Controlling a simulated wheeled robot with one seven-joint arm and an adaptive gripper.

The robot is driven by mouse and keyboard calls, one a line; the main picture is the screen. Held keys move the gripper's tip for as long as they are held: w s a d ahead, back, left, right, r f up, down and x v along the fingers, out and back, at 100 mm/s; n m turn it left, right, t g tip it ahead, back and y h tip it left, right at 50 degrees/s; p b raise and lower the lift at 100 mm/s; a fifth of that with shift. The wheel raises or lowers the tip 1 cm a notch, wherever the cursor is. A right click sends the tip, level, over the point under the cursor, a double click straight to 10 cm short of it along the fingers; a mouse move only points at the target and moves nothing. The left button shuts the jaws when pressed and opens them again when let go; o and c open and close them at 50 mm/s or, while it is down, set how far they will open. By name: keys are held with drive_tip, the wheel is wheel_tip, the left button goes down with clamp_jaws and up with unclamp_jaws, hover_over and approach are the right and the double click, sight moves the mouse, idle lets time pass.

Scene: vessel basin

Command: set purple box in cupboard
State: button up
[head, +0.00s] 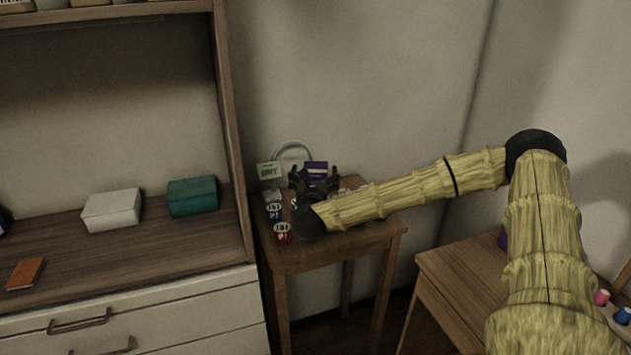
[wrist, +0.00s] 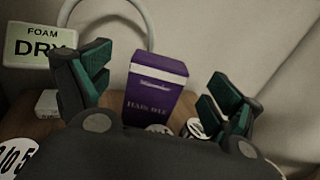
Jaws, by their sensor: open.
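The purple box (wrist: 154,92) stands upright on the small wooden table, in the wrist view between my gripper's two spread fingers. It is labelled as hair dye. In the head view its top (head: 316,168) shows just behind my gripper (head: 314,180). My gripper is open, with dark green finger pads (wrist: 160,95), and no finger visibly touches the box. The wooden cupboard (head: 232,130) stands to the left, with an open shelf above white drawers.
The small table (head: 290,258) also holds a FOAM DRY sign (wrist: 38,46), a pale hoop (head: 292,145) and several small numbered items (head: 282,232). On the cupboard shelf are a white box (head: 112,210), a teal box (head: 192,196) and an orange-brown book (head: 26,273), with bare space between them.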

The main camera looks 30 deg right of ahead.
sight(316, 169)
drive_tip(key=shift+w+d, duration=0.2)
drive_tip(key=shift+w, duration=0.1)
drive_tip(key=shift+w+d+p, duration=0.3)
drive_tip(key=shift+d, duration=0.1)
drive_tip(key=shift+f+p+x, duration=0.2)
drive_tip(key=shift+p+x, duration=0.45)
drive_tip(key=shift+x, duration=1.45)
drive_tip(key=shift+c, duration=0.2)
drive_tip(key=c, duration=1.6)
drive_tip(key=shift+r, duration=0.1)
